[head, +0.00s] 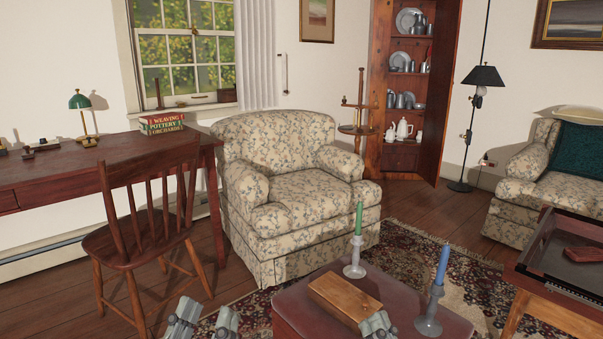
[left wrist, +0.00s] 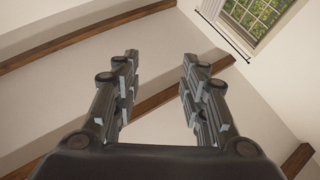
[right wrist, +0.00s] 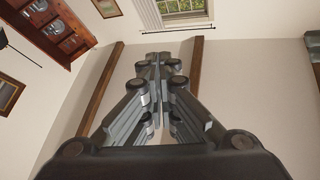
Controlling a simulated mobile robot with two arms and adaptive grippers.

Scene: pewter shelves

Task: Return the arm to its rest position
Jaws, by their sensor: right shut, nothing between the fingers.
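My left gripper (head: 203,318) shows at the bottom of the head view, left of the small table. Its fingers stand apart with nothing between them in the left wrist view (left wrist: 158,85), which looks up at the ceiling and beams. My right gripper (head: 378,326) shows at the bottom of the head view, in front of the small table's wooden block. In the right wrist view (right wrist: 158,62) its fingers meet at the tips, with nothing held. That view also faces the ceiling.
A small table (head: 287,312) carries a wooden block (head: 345,297), a green candle (head: 358,218) and a blue candle (head: 442,264) in holders. A wooden chair (head: 142,245) stands left, an armchair (head: 297,190) beyond. A tray table (head: 537,262) stands right. Some rug (head: 405,255) is bare.

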